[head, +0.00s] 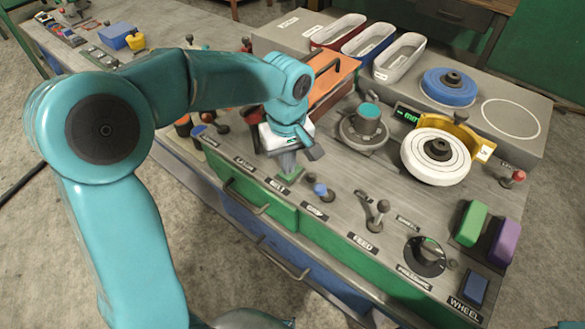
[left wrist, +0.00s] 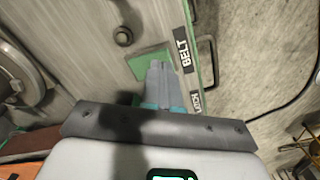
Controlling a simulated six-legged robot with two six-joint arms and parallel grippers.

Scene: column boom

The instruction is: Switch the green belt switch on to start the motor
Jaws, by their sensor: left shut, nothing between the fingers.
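The green belt switch (left wrist: 146,64) is a flat green plate on the grey console, beside the BELT label (left wrist: 184,50) in the left wrist view. My left gripper (left wrist: 158,68) is shut and empty, with its fingertips over the plate and hiding part of it. I cannot tell whether the fingertips touch it, or whether the switch is on or off. In the head view my left gripper (head: 288,168) points down at the console just behind the BELT label (head: 276,184). My right gripper is not in view.
A blue-topped knob (head: 320,190) and a lever (head: 378,212) stand to the right of the gripper. A round teal-topped device (head: 368,118) and a white wheel (head: 439,158) are behind. Drawer handles (head: 246,200) stick out of the front.

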